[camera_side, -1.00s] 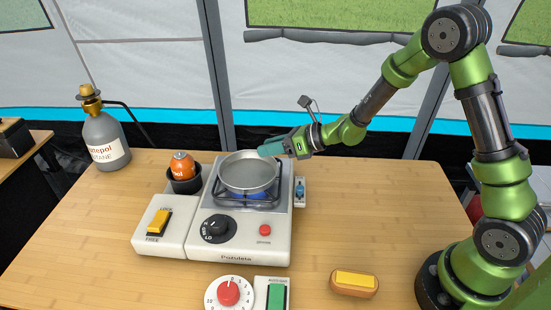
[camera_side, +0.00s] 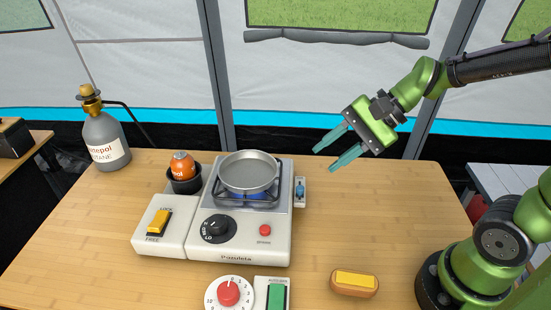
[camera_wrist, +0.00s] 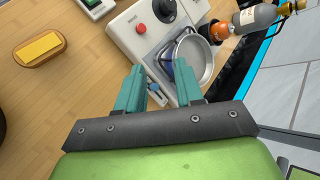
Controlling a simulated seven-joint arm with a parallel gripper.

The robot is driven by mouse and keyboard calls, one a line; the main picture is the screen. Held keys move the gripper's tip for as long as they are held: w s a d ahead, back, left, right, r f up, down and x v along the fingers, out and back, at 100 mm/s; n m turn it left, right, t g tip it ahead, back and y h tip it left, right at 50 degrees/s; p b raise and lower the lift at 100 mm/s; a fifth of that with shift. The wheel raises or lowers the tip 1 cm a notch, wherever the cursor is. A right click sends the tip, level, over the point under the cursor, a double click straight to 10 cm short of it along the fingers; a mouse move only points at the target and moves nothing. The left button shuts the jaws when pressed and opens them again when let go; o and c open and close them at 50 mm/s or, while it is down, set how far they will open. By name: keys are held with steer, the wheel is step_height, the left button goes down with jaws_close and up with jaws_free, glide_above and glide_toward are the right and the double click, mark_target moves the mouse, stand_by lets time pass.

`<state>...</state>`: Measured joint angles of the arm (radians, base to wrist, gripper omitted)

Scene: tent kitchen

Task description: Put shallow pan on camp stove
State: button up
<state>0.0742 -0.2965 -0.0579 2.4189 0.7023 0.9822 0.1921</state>
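The shallow pan (camera_side: 249,172) is a round grey metal pan. It sits level on the burner grate of the camp stove (camera_side: 241,228), with blue showing under it. The pan also shows in the wrist view (camera_wrist: 196,57), on the stove (camera_wrist: 128,30). My gripper (camera_side: 326,159) is to the right of the pan and above the table, apart from it. Its two teal fingers are spread with nothing between them, as the wrist view also shows (camera_wrist: 160,80). The pan's handle cannot be made out.
An orange canister (camera_side: 182,166) stands in a black holder left of the burner. A grey gas bottle (camera_side: 104,140) stands at the back left. A timer (camera_side: 229,293), a green switch (camera_side: 276,297) and a yellow-topped block (camera_side: 355,283) lie in front. The table's right side is clear.

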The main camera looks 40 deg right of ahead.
steer(key=s+d+r+n+t+h, duration=0.2)
steer(key=s+d+n+h, duration=0.3)
steer(key=n, duration=0.4)
steer(key=shift+s+r+n, duration=0.4)
steer(key=shift+s+r, duration=0.15)
steer(key=shift+r, duration=0.15)
